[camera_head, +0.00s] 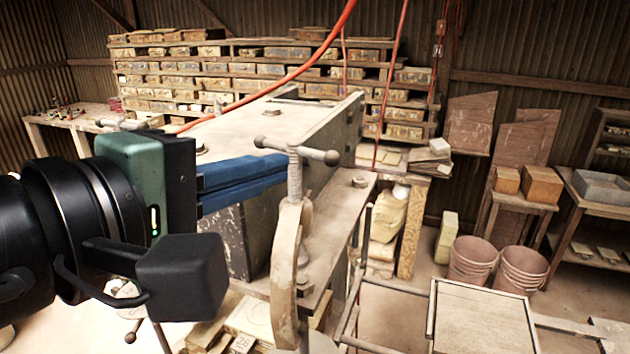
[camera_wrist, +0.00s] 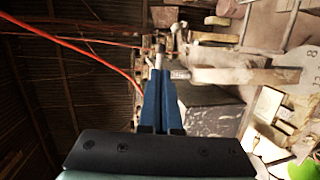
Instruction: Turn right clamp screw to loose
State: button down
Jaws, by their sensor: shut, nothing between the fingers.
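The right clamp screw (camera_head: 295,178) stands upright at the top of a worn, pale C-shaped clamp (camera_head: 287,255) on the press edge. Its cross handle (camera_head: 315,154) has a ball at each end and lies roughly left to right in the head view. My gripper (camera_head: 286,168) has its blue fingers closed together and empty.
The press table (camera_head: 342,205) carries a large box-like block (camera_head: 310,130) behind the clamp. A red hose (camera_head: 285,78) arches over it. A tray-like stand (camera_head: 480,315) is at front right. Two buckets (camera_head: 472,262) and a small bench (camera_head: 515,200) stand farther right.

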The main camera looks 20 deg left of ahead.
aim_at(321, 156)
jog(key=b+x, duration=0.1)
jog(key=x, duration=0.4)
jog(key=shift+w+b, duration=0.1)
jog(key=shift+b, duration=0.25)
jog(key=shift+w, duration=0.1)
jog(key=shift+d, duration=0.1)
jog(key=shift+w+d+p, duration=0.25)
jog(key=shift+w+p, duration=0.15)
jog(key=shift+p, duration=0.3)
jog(key=shift+d, duration=0.1)
